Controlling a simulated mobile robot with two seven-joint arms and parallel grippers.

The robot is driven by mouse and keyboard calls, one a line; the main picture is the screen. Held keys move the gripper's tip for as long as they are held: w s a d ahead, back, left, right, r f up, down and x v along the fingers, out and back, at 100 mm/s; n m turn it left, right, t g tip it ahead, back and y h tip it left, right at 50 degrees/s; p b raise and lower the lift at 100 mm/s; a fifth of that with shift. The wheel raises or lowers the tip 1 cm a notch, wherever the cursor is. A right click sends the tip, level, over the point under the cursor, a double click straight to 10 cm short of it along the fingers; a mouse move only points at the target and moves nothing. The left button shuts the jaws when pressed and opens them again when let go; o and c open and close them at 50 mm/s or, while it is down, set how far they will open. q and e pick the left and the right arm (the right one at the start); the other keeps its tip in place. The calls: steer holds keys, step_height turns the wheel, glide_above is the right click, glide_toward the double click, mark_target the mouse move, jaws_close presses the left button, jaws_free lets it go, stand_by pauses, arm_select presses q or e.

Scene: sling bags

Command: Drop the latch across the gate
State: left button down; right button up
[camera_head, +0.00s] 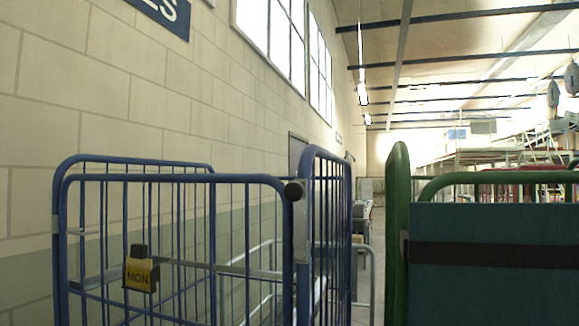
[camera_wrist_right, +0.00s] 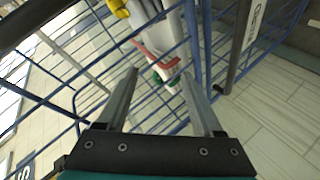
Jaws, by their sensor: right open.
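A blue wire cage trolley with a blue gate panel (camera_head: 172,179) stands at the left of the head view. My right gripper (camera_wrist_right: 160,75) is open and empty, in front of the wires. My left gripper is not in view.
A yellow MON tag (camera_head: 141,274) hangs on a grey crossbar (camera_head: 200,268). A green-framed trolley with a dark panel (camera_head: 490,265) stands at right. Red (camera_wrist_right: 155,58) and green pieces lie beyond the wires. A pale floor (camera_wrist_right: 275,105) is clear at right in the wrist view.

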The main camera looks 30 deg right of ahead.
steer(key=s+d+r+m+t+h+p, duration=0.1)
steer(key=s+r+m+h+p, duration=0.15)
steer(key=r, duration=1.35)
steer(key=s+d+r+m+t+h+p, duration=0.1)
steer(key=s+r+m+h, duration=0.25)
steer(key=r, duration=1.15)
steer(key=m+g+h+p, duration=0.2)
steer(key=m+p, duration=0.1)
steer(key=m, duration=0.7)
glide_toward(292, 189)
steer(key=p+x, duration=0.3)
steer(key=x, duration=0.8)
steer(key=shift+s, duration=0.1)
steer(key=shift+a, duration=0.1)
jaws_close()
